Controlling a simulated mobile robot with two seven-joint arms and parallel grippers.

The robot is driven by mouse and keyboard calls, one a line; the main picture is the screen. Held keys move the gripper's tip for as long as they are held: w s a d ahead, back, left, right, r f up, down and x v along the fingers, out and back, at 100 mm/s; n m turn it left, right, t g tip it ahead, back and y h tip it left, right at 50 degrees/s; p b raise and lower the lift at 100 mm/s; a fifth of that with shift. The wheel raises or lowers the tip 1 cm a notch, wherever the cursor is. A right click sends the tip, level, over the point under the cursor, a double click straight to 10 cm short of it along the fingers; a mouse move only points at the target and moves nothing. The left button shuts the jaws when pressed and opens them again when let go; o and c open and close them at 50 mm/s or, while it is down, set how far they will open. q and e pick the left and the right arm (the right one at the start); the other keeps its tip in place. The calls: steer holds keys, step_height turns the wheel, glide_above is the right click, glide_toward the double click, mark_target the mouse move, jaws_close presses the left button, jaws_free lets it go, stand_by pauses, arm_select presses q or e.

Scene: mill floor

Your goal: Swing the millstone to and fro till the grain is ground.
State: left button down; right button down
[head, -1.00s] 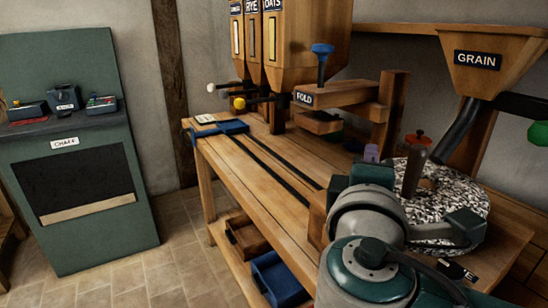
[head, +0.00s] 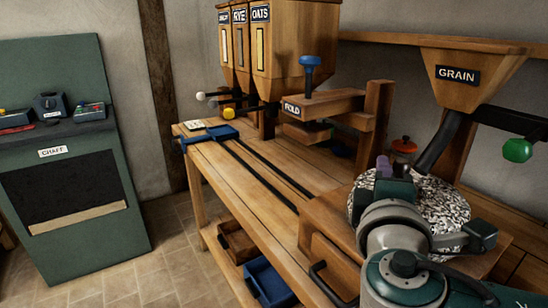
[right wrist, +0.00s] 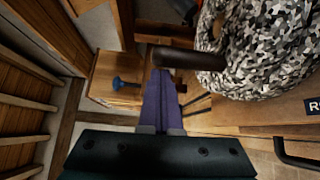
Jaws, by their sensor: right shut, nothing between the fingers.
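The millstone (head: 450,200) is a round black-and-white speckled stone on the bench at the right of the head view. My right gripper (head: 383,166) is in front of its left part, with its purple fingers pointing up and away. In the right wrist view the purple fingers (right wrist: 161,88) are shut and empty. A dark brown handle (right wrist: 195,60) juts from beside the speckled stone (right wrist: 265,50), close by the fingertips; I cannot tell if they touch. The handle is hidden in the head view. The GRAIN hopper (head: 460,75) stands above the stone. My left gripper is not in view.
A wooden FOLD press (head: 325,103) with a blue knob and several labelled hoppers (head: 290,45) stand further back on the bench (head: 220,165). A red-topped jar (head: 403,148) is behind my gripper. A green CHAFF cabinet (head: 65,170) stands left; tiled floor lies between.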

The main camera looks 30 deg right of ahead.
steer(key=shift+s+n+t+y, duration=0.3)
steer(key=shift+s+d+n+t+y, duration=0.15)
steer(key=shift+s+n+t+y, duration=0.25)
steer(key=shift+y, duration=0.1)
steer(key=shift+s+d+n+t+y, duration=0.4)
steer(key=shift+s+n+t+y, duration=0.2)
steer(key=shift+s+n+y, duration=0.3)
steer(key=shift+s+d+n+t+y, duration=0.35)
steer(key=shift+s+n+t+y, duration=0.35)
steer(key=shift+y, duration=0.4)
steer(key=shift+s, duration=0.15)
